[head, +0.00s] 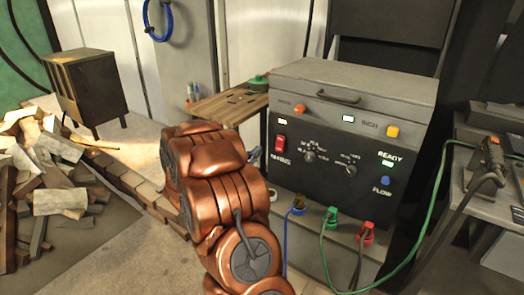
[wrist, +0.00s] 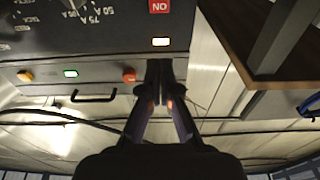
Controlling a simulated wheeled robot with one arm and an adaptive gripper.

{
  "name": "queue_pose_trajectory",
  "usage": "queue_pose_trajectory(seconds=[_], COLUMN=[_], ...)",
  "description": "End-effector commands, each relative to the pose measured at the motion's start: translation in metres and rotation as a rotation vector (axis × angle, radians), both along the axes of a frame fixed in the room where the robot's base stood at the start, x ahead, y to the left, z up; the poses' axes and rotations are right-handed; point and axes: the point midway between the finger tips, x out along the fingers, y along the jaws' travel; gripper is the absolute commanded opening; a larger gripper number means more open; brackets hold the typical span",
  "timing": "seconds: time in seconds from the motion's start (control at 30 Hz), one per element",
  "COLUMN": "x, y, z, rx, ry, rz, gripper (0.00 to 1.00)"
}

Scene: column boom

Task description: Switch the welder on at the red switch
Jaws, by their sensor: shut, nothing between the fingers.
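The welder (head: 345,90) is a grey box with a dark front panel. Its red switch (head: 280,143) sits at the panel's left, under a small lit lamp. In the upside-down wrist view the red switch (wrist: 159,6) shows only partly at the top edge, with white letters. Which way it is tipped I cannot tell. My gripper (wrist: 160,68) is shut and empty, its fingertips in line with the switch and its lamp (wrist: 160,42). Contact with the panel cannot be judged. In the head view my copper arm hides most of the gripper, left of the panel.
Beside the switch are knobs (head: 310,156), and a lit READY lamp (head: 388,162) is at right. Cables and plugs (head: 332,214) hang below the panel. A wooden table (head: 215,106) stands behind left, and a woodpile (head: 50,185) lies far left.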

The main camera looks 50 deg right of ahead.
Motion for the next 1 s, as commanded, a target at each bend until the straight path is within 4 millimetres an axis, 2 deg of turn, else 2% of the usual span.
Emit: queue_pose_trajectory(seconds=[0.2, 0.83, 0.93, 1.0], x=[0.0, 0.0, 0.004, 0.014], y=[0.011, 0.011, 0.013, 0.018], z=[0.001, 0.001, 0.001, -0.001], rx=[0.002, 0.002, 0.014, 0.047], ry=[-0.001, 0.0, -0.006, -0.018], rz=[0.001, 0.0, 0.016, 0.051], gripper=[0.0, 0.0, 0.0, 0.0])
